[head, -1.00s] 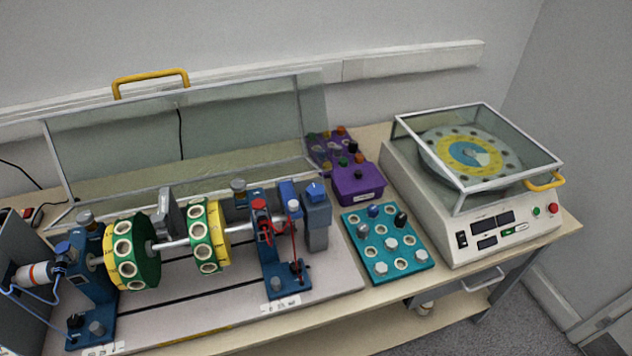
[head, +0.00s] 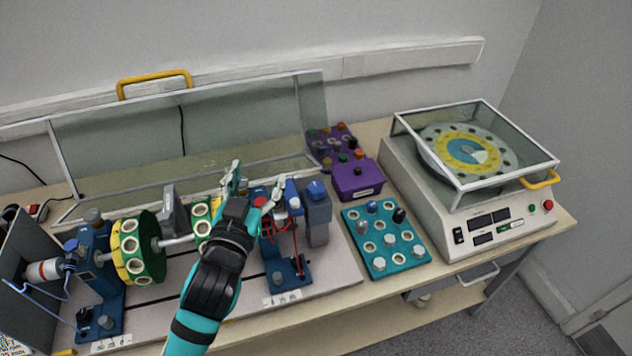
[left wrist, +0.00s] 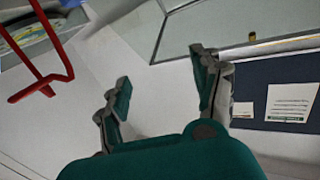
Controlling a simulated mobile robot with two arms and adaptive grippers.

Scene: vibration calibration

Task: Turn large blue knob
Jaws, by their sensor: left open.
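A large blue knob (head: 316,187) tops the grey-blue block at the right end of the shaft rig (head: 150,310) in the head view. My left gripper (head: 256,180) is open and empty, with its arm coming up from below. It appears over the right part of the rig, left of the knob and apart from it in the picture. My arm hides part of the right green-yellow disc (head: 199,222) and the shaft. In the left wrist view the open fingers (left wrist: 160,65) show nothing between them; I cannot identify the knob there. My right gripper is not in view.
A raised clear cover (head: 120,150) stands behind the rig. Right of it are a purple box (head: 357,187), a teal board (head: 381,252) with several knobs, and a white balancing machine (head: 450,230) with a clear lid. Red wires (head: 295,240) run beside the gripper.

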